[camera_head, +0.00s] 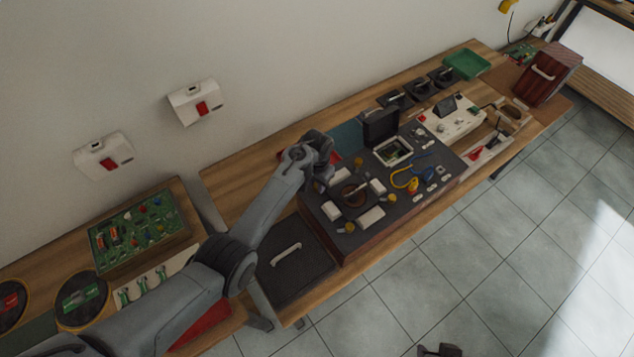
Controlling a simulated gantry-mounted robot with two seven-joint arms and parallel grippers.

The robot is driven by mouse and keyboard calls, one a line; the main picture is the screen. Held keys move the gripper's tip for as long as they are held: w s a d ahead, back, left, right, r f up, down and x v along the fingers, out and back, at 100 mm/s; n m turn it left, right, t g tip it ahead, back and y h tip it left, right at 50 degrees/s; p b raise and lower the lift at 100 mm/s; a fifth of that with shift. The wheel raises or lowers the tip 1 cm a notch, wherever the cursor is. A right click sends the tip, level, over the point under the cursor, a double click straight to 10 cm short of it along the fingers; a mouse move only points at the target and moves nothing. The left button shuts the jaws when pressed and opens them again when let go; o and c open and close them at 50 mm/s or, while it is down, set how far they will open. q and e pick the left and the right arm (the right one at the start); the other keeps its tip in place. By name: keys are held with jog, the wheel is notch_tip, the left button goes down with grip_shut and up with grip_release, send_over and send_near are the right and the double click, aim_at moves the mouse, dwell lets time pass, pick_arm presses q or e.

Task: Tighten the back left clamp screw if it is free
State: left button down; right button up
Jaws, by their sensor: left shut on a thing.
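The hifi fixture is a dark-topped box (405,208) with reddish-brown sides on the bench. At its left end, white clamp blocks (370,217) surround a round brown and black part (354,194). Brass clamp screws show at the back right (358,162), front right (392,198) and front left (349,228). My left gripper (322,183) points down at the back left corner of this group. It is shut on the back left clamp screw, which the gripper hides. A dark shape at the bottom edge appears to be part of my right gripper (438,350); its jaws are not clear.
An open black-lidded box (393,151), a yellow cable (404,180) and small parts occupy the fixture's right half. A dark panel with a pale handle (286,254) lies left of it. A green board (140,232) is further left. The tiled floor in front is mostly clear.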

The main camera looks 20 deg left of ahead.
pick_arm(q)
jog(key=shift+r+m+p, duration=0.1)
jog(key=shift+m+p, duration=0.5)
jog(key=shift+m, duration=0.5)
jog(key=m, duration=0.2)
jog(key=shift+m+p, duration=0.3)
jog(key=shift+p, duration=0.1)
jog(key=m, duration=0.2)
jog(key=shift+m, duration=0.4)
jog(key=m, duration=0.2)
jog(key=shift+m, duration=0.4)
jog(key=m, duration=0.2)
jog(key=shift+m, duration=0.3)
jog(key=m+b, duration=0.1)
jog(key=m, duration=0.1)
jog(key=shift+f+m, duration=0.2)
jog(key=shift+m, duration=0.2)
jog(key=m+b, duration=0.2)
jog(key=m, duration=0.4)
jog(key=shift+r, duration=0.1)
